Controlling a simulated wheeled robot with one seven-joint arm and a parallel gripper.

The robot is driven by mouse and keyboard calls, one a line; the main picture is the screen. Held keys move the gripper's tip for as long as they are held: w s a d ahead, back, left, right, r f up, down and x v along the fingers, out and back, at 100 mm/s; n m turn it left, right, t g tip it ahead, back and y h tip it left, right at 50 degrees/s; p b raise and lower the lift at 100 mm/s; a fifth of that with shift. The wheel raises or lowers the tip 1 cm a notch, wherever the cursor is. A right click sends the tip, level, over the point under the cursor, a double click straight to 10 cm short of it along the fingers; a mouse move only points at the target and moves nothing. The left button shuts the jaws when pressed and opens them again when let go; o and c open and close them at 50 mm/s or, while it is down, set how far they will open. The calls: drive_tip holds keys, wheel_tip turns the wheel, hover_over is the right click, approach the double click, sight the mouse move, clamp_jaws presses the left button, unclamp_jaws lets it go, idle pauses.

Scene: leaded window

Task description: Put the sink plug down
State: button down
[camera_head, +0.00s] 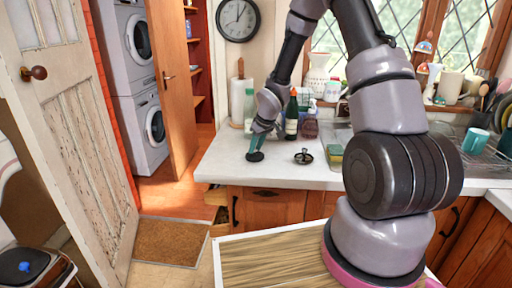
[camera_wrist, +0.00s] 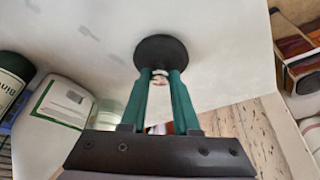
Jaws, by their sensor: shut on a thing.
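The sink plug (camera_head: 255,157) is a flat black disc over the left part of the white worktop (camera_head: 222,160). My gripper (camera_head: 257,148) has green fingers and reaches down to it from above. In the wrist view, the fingers of my gripper (camera_wrist: 161,75) are closed on the small pale stem of the plug (camera_wrist: 162,50), with the disc beyond the tips. The disc looks at or very near the worktop surface; I cannot tell whether it touches. The disc hides the surface under it.
A dark, knobbed round metal piece (camera_head: 303,157) lies to the right on the worktop. Bottles (camera_head: 292,115) and a paper roll (camera_head: 238,100) stand behind. Clear worktop surrounds the plug towards the front edge.

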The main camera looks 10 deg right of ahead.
drive_tip(key=c, duration=0.7)
unclamp_jaws()
drive_tip(key=shift+f, duration=0.1)
drive_tip(key=shift+o, duration=0.2)
drive_tip(key=shift+s+d+r, duration=0.1)
drive_tip(key=shift+d+r, duration=0.05)
drive_tip(key=shift+r, duration=0.35)
drive_tip(key=s+d+r+m+h, duration=0.1)
drive_tip(key=s+d+r+m, duration=0.1)
drive_tip(key=s+r, duration=0.5)
drive_tip(key=s+d+r+m+t+h, duration=0.1)
drive_tip(key=s+d+r, duration=0.15)
drive_tip(key=r, duration=0.75)
drive_tip(key=s+d+r+m+h, duration=0.1)
drive_tip(key=s+d+r+m, duration=0.1)
drive_tip(key=s+r, duration=0.5)
drive_tip(key=s+r+m+t+y, duration=0.2)
drive_tip(key=s+r+m+y, duration=0.1)
drive_tip(key=s+r, duration=0.8)
drive_tip(key=shift+s+a+r+m, duration=0.15)
drive_tip(key=shift+s+a+m, duration=0.2)
drive_tip(key=shift+s+m, duration=0.6)
